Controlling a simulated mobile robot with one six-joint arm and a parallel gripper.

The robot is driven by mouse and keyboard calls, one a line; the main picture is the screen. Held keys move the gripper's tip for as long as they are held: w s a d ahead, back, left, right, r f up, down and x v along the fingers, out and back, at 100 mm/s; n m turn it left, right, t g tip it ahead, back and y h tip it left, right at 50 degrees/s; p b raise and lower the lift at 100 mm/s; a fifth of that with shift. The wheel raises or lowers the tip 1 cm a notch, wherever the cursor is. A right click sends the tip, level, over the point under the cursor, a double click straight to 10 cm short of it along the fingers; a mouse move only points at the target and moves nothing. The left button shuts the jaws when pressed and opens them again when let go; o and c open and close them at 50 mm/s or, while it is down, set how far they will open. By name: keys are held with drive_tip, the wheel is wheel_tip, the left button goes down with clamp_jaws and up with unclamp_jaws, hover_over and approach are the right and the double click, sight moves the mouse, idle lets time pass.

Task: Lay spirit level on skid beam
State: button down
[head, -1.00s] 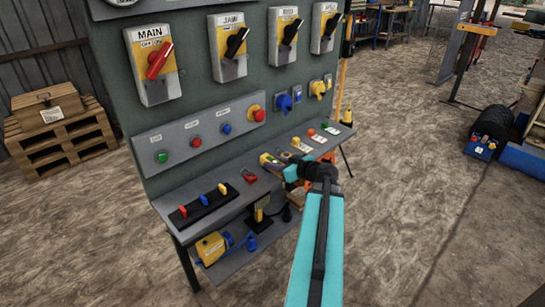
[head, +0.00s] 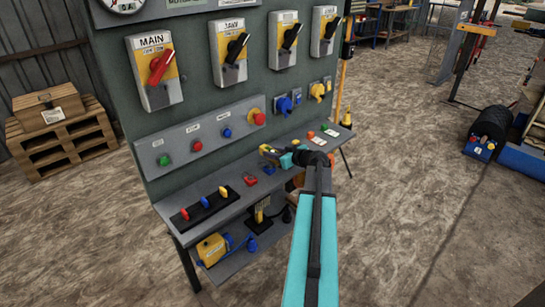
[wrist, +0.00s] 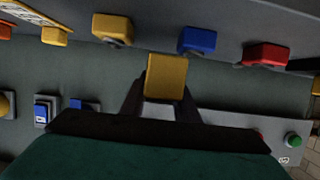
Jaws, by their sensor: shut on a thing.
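My gripper (head: 279,155) is over the bench shelf in front of the switch panel, with its fingers pointing toward the panel. It is shut on a yellow block-shaped thing (head: 267,151), which looks like the spirit level. In the wrist view the yellow level (wrist: 166,77) sits between the two dark fingers of my gripper (wrist: 163,92), seen end on, so its length is hidden. It appears held just above the shelf. I cannot make out a skid beam for certain.
The shelf (head: 227,208) holds a red padlock (head: 250,179), a blue padlock (head: 268,170) and other small items close under my gripper. The switch panel (head: 205,100) rises behind. A blue structure (head: 520,160) stands far right. Open ground (head: 410,190) lies right of the bench.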

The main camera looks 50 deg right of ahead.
drive_tip(key=shift+w+d, duration=0.25)
drive_tip(key=shift+w, duration=0.05)
drive_tip(key=shift+d, duration=0.1)
drive_tip(key=shift+w+d, duration=0.15)
drive_tip(key=shift+w, duration=0.1)
drive_tip(key=shift+w+f+p, duration=0.1)
drive_tip(key=shift+f+p, duration=0.6)
drive_tip(key=shift+f, duration=1.15)
drive_tip(key=shift+f+b, duration=0.2)
drive_tip(key=shift+b, duration=0.2)
drive_tip(key=c, duration=1.4)
unclamp_jaws()
drive_tip(key=shift+o, duration=0.2)
drive_tip(key=shift+r+p, duration=0.3)
drive_tip(key=shift+p, duration=0.2)
